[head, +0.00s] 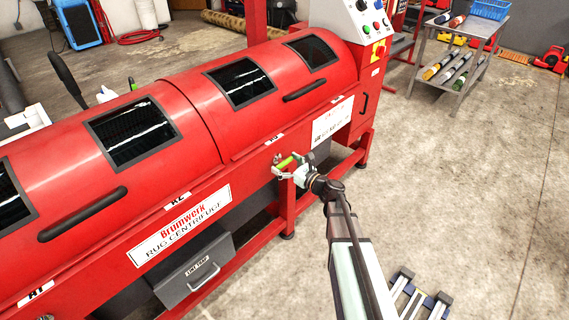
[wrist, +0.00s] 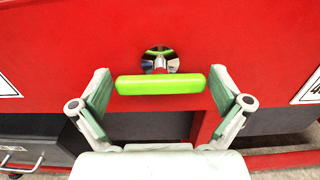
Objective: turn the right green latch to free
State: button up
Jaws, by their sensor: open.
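The green latch (head: 286,162) is on the red front of the rug centrifuge (head: 230,155), below the lid seam near the machine's right end. In the wrist view its bright green bar handle (wrist: 160,84) lies level, in front of a round metal hub (wrist: 158,62) with a little green at its top. My gripper (wrist: 160,76) is open, with one finger beyond each end of the bar. Small gaps show between fingers and bar, and nothing is held. In the head view my gripper (head: 293,166) is right at the latch and partly covers it.
A grey lint trap drawer (head: 195,270) with a handle is low at the left. A control panel (head: 368,20) stands on the machine's right end. A grey cart (head: 455,60) with rolls is at the back right. The concrete floor on the right is mostly clear.

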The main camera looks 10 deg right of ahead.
jog(key=c, duration=0.9)
